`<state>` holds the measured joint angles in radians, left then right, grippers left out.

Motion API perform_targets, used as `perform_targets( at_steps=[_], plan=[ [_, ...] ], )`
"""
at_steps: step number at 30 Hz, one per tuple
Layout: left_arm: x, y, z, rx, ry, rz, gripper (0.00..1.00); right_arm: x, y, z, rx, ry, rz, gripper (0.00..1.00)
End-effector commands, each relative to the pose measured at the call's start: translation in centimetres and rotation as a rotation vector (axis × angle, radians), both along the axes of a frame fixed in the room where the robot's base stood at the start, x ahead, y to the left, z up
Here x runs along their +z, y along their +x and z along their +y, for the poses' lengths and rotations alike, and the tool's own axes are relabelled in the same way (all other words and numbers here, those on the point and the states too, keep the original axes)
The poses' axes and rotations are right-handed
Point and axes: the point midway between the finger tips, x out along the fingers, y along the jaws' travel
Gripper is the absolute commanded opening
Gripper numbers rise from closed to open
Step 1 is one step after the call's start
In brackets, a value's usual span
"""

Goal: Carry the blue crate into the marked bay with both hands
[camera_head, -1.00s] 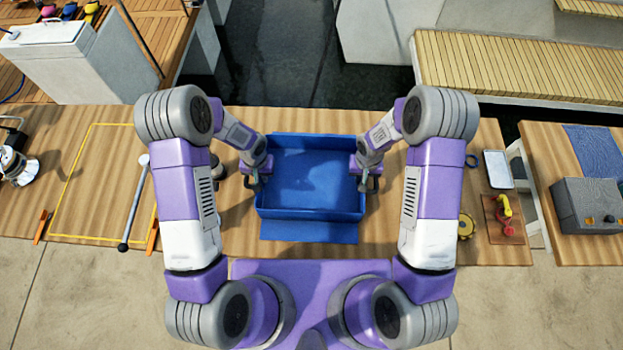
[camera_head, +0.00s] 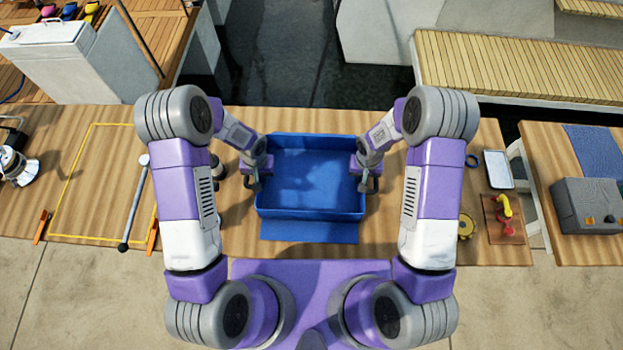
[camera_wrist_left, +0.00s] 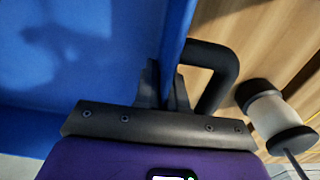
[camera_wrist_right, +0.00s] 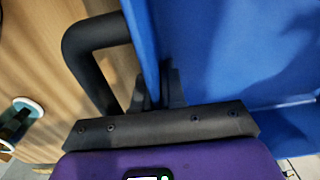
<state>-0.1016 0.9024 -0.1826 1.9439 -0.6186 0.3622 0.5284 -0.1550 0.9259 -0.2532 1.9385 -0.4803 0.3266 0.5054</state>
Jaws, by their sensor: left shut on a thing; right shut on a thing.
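The blue crate (camera_head: 312,214) is at the middle of the wooden table, open side up and apparently empty, over a flat blue sheet (camera_head: 310,232). My left gripper (camera_head: 258,178) is shut on its left side, and my right gripper (camera_head: 366,178) is shut on its right side. In the left wrist view the fingers (camera_wrist_left: 168,85) are at the crate's wall beside a black handle (camera_wrist_left: 222,72). The right wrist view shows the same, with fingers (camera_wrist_right: 160,88) beside a black handle (camera_wrist_right: 85,60). The marked bay, a yellow outline (camera_head: 92,124), is to the left, partly behind my left arm.
A grey rod (camera_head: 136,205) with a dark knob lies along the bay's right side. Orange pieces (camera_head: 41,226) are near its front corners. A dark and pale cylinder (camera_wrist_left: 268,108) stands left of the crate. A yellow round part (camera_head: 467,226) and a small board (camera_head: 503,228) are to the right.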

Motion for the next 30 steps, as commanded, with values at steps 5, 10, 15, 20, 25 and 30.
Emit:
perform_targets(
  at_steps=[5,10,15,20,25,30],
  plan=[
    [0.0,0.0,0.0,0.000,0.000,-0.001,0.00,0.0,0.0,0.0,-0.001,-0.001,-0.001,0.00],
    [0.0,0.0,0.0,0.000,0.000,-0.001,0.00,0.0,0.0,0.0,-0.001,-0.001,-0.001,0.00],
    [0.1,0.1,0.0,0.000,0.000,-0.003,0.00,0.1,0.1,0.0,-0.001,0.000,-0.002,0.00],
    [0.4,0.1,0.0,0.000,0.000,-0.002,0.00,0.4,0.1,0.0,0.000,0.000,-0.002,0.00],
    [1.4,0.1,0.0,0.000,0.000,-0.002,0.00,1.4,0.1,0.0,0.000,0.000,-0.002,0.00],
    [2.7,0.1,0.0,0.000,0.000,-0.002,0.00,2.7,0.1,0.0,0.000,0.000,-0.001,0.00]
  ],
)
